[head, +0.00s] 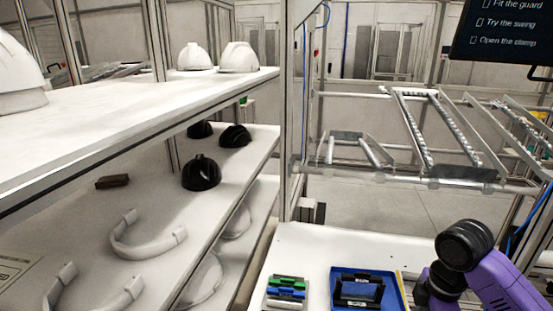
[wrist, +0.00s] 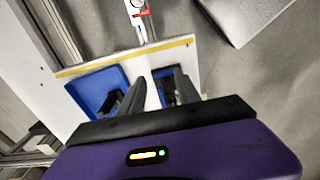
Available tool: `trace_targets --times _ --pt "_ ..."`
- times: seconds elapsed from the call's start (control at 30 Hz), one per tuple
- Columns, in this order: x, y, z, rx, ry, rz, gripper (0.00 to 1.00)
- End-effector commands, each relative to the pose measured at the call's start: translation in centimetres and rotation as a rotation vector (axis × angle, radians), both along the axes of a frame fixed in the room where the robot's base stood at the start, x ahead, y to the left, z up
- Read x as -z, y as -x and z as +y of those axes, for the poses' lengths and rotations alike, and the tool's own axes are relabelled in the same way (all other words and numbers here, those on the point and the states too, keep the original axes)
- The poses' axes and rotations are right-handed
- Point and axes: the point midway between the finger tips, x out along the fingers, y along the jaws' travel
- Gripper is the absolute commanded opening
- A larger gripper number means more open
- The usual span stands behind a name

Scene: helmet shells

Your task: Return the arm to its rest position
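My purple and black arm (head: 485,265) is bent at the lower right of the head view, over the right side of the white table. My gripper (wrist: 158,92) shows in the wrist view with its two dark fingers apart. The gripper's fingers do not show in the head view.
On the white table (head: 310,250) are a blue tray (head: 340,299) with a black frame and a holder (head: 286,291) with green and blue pieces. Shelves at left (head: 100,128) carry white helmet shells (head: 238,57), black shells (head: 201,173) and curved white guards (head: 145,240). A sloped metal rack (head: 430,130) stands behind the table.

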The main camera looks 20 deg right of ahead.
Motion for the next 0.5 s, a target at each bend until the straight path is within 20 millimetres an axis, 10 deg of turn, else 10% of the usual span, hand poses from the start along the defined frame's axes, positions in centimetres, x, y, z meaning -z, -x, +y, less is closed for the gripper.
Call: trace_targets --times 0.5 --pt "-3.1 -7.9 -0.5 0.172 -0.005 -0.364 0.39"
